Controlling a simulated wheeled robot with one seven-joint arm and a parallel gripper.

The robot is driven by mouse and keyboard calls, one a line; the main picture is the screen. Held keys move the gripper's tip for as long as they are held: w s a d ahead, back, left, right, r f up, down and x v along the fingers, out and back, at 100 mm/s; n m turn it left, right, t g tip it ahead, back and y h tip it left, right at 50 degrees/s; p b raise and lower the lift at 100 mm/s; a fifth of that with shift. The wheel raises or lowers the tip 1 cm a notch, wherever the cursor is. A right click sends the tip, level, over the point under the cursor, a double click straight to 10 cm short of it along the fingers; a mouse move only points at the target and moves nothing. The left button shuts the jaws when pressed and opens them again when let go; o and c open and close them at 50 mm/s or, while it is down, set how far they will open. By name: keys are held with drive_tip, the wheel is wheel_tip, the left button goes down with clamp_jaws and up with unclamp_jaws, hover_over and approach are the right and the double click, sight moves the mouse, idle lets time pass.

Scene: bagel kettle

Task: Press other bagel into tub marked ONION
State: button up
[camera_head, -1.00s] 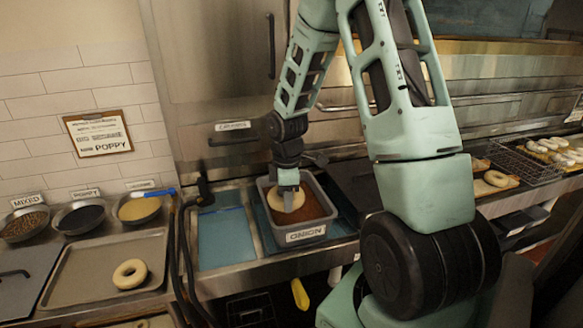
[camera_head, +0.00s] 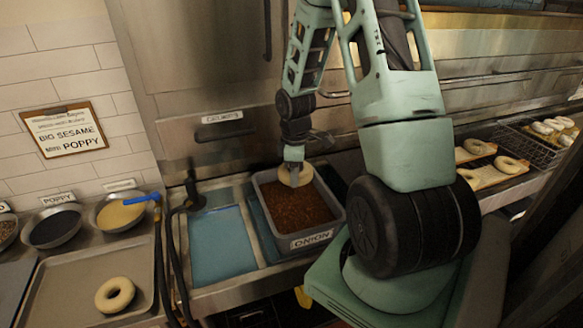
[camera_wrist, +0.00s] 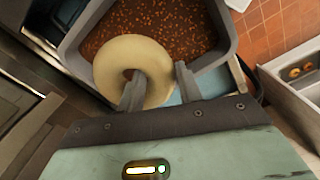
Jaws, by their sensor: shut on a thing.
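My gripper (camera_head: 294,172) is shut on a pale, plain bagel (camera_head: 300,178), which also shows between the fingers in the wrist view (camera_wrist: 148,58). The bagel is over the back part of the ONION tub (camera_head: 256,205), a grey tub filled with reddish-brown flakes (camera_head: 300,208). The wrist view shows the bagel across the tub's rim (camera_wrist: 70,42) with flakes beyond it. I cannot tell whether the bagel touches the flakes. Another plain bagel (camera_head: 115,294) lies on the metal tray (camera_head: 70,275) at the lower left.
A blue-bottomed well (camera_head: 222,245) is left of the tub. Bowls of poppy (camera_head: 55,228) and pale topping (camera_head: 120,216) stand further left, near a dark hose (camera_head: 172,260). Bagels on boards (camera_head: 490,172) and a wire basket (camera_head: 530,145) are at right. A clipboard sign (camera_head: 65,130) hangs on the wall.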

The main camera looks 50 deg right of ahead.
drive_tip(key=shift+f+b, duration=4.1)
drive_tip(key=shift+f, duration=0.95)
drive_tip(key=shift+f, duration=0.35)
drive_tip(key=shift+r, duration=0.1)
wheel_tip(320, 180, up, 10)
drive_tip(key=p, duration=0.9)
drive_tip(key=shift+s, duration=0.15)
